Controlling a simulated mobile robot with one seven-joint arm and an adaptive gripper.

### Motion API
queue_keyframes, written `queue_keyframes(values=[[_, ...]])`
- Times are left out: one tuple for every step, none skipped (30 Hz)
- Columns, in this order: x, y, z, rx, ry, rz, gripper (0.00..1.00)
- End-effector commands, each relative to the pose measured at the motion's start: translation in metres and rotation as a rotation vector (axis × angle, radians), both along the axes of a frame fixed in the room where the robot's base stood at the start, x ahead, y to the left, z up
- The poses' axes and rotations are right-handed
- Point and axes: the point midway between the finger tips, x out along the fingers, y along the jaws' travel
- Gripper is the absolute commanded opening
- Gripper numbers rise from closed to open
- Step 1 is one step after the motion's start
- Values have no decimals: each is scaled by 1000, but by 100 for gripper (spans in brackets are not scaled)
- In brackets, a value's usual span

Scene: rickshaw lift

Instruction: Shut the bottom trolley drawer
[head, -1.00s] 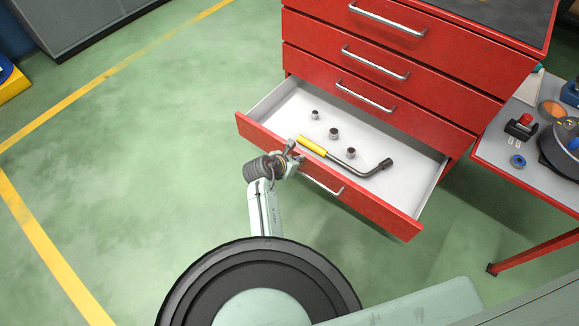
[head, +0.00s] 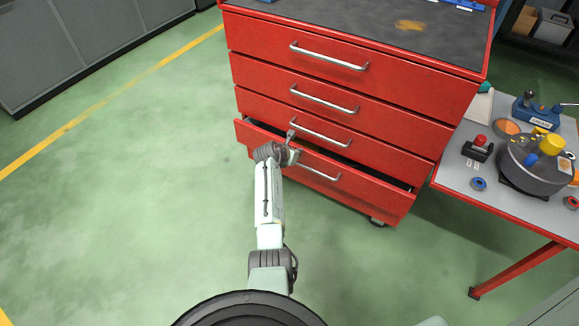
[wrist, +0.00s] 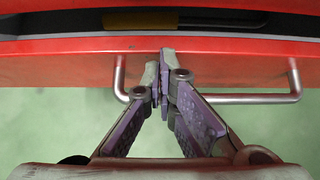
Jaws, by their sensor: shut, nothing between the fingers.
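The red trolley (head: 350,90) stands ahead of me with several drawers. Its bottom drawer (head: 375,199) is open by a small gap, and the gap is dark in the head view. In the wrist view the drawer front (wrist: 225,70) runs across the picture with its metal handle (wrist: 250,98) below the rim. A yellow tool handle (wrist: 140,19) shows inside the drawer. My gripper (wrist: 163,65) is shut and empty, its tips at the drawer front between the two ends of the handle. In the head view my gripper (head: 291,142) is at the left part of that front.
A grey-topped red table (head: 452,178) with a dark round pot (head: 535,165) and small parts stands to the right. Grey cabinets (head: 85,35) line the back left. The green floor (head: 130,200) on the left is free.

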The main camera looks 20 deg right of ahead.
Motion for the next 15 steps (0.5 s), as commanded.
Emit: queue_keyframes(values=[[5, -8, -3, 0, -1, -2, 0], [8, -11, -3, 0, 0, -2, 0], [11, -14, -2, -2, -1, -1, 0], [13, -17, -3, -1, 0, -1, 0], [15, -19, -2, -1, 0, -1, 0], [17, -22, -2, -2, -1, 0, 0], [18, -24, -2, -1, 0, -1, 0], [19, -25, -2, -1, 0, -1, 0], [21, -27, -1, -1, -1, 0, 0], [22, -28, -1, -1, -1, 0, 0], [22, -29, -1, 0, 0, 0, 0], [23, -29, -1, 0, 0, 0, 0], [23, -29, -1, 0, 1, 1, 0], [23, -30, 0, 0, 1, 1, 0], [23, -30, 0, 0, 1, 1, 0]])
